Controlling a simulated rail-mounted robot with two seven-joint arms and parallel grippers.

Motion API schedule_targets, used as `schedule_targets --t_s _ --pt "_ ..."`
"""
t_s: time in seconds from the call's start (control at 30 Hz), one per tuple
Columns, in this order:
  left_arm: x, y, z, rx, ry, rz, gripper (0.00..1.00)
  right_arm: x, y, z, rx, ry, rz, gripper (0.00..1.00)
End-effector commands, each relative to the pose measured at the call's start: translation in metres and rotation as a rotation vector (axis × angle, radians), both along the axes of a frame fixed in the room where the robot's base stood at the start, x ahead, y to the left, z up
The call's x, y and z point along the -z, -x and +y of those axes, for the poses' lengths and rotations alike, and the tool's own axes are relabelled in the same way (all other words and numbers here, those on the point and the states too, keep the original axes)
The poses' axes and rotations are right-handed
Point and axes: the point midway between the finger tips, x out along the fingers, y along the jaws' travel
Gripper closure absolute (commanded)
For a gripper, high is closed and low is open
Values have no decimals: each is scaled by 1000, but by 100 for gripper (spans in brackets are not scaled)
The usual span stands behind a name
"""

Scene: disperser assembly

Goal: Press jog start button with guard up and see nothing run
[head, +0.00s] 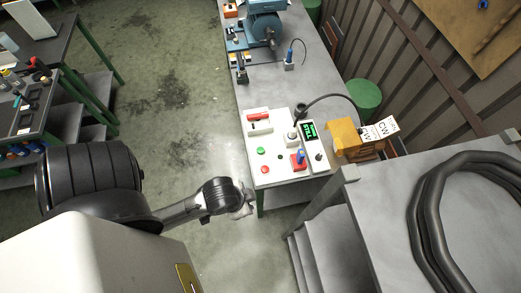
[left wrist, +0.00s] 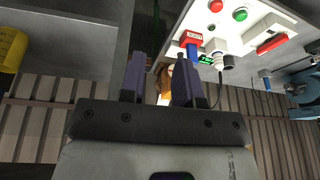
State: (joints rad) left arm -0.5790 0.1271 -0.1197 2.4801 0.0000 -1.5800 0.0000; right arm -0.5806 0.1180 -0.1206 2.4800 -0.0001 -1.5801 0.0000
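A white control panel (head: 285,175) lies on the grey bench. It carries a green button (head: 261,150), a red button (head: 265,169), a red block with a blue lever (head: 299,160) and a lit green display (head: 309,131). A white unit with a red bar (head: 258,118) is at its far left. Which control is the jog start button, I cannot tell. My left gripper (head: 246,209) is off the panel's near left corner, apart from it. In the left wrist view its two fingers (left wrist: 160,75) are open and empty; the green button (left wrist: 240,14) shows at the top.
A blue machine (head: 265,28) stands at the bench's far end; its guard's position is unclear. A yellow box with CW cards (head: 352,139) is right of the panel. A grey table with coiled black cable (head: 425,215) is at near right. Open floor lies left of the bench.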

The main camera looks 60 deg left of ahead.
Motion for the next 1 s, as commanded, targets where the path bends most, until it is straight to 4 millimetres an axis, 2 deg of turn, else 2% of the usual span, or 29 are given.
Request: schedule_targets --t_s 0.03,0.3,1.0 --pt "0 0 0 -1 1 0 75 0 0 -1 -1 2 0 57" --pt "0 0 -4 -7 12 1 100 0 0 -3 -5 9 0 57" --pt "0 1 -1 0 1 1 100 0 0 1 3 -3 -1 57"
